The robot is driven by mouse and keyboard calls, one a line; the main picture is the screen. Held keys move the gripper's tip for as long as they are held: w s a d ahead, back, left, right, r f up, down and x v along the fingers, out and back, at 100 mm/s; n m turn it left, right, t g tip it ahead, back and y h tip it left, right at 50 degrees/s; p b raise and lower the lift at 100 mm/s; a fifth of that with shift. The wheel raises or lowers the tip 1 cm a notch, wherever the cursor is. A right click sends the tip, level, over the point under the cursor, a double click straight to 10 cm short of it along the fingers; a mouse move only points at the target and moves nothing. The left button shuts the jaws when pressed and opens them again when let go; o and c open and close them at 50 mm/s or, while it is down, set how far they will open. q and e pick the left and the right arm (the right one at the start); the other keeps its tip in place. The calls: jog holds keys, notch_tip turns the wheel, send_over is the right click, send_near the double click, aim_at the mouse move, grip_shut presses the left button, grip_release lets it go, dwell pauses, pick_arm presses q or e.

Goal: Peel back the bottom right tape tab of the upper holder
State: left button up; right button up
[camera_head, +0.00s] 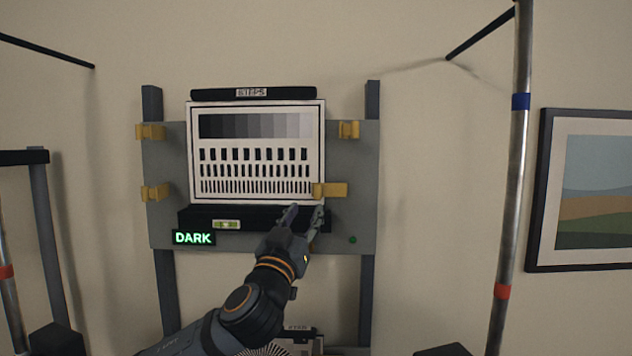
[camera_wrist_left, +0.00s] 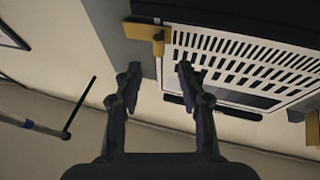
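The upper holder is a grey board (camera_head: 360,215) on the wall, carrying a framed test chart (camera_head: 256,150) with a grey scale and rows of black bars. The bottom right tape tab (camera_head: 330,190) is yellow and lies flat across the chart's right edge; it also shows in the left wrist view (camera_wrist_left: 148,33). The other yellow tabs, top right (camera_head: 348,130), top left (camera_head: 150,132) and bottom left (camera_head: 155,192), sit clear of the chart. My left gripper (camera_head: 305,212) is open and empty just below the bottom right tab, fingers pointing up (camera_wrist_left: 159,72). My right gripper is out of view.
A black ledge (camera_head: 195,216) with a small level (camera_head: 226,225) runs under the chart, beside a lit DARK sign (camera_head: 194,238). A metal pole (camera_head: 510,190) stands at right, before a framed picture (camera_head: 534,200). Another chart (camera_head: 290,346) shows partly below my arm.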

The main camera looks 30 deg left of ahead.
aim_at(316, 192)
pick_arm(q)
jog(key=p+x, duration=0.6)
jog(key=x, duration=0.1)
jog(key=shift+w+r, duration=0.2)
jog(key=shift+r, duration=0.05)
jog(key=shift+w, duration=0.3)
grip_shut()
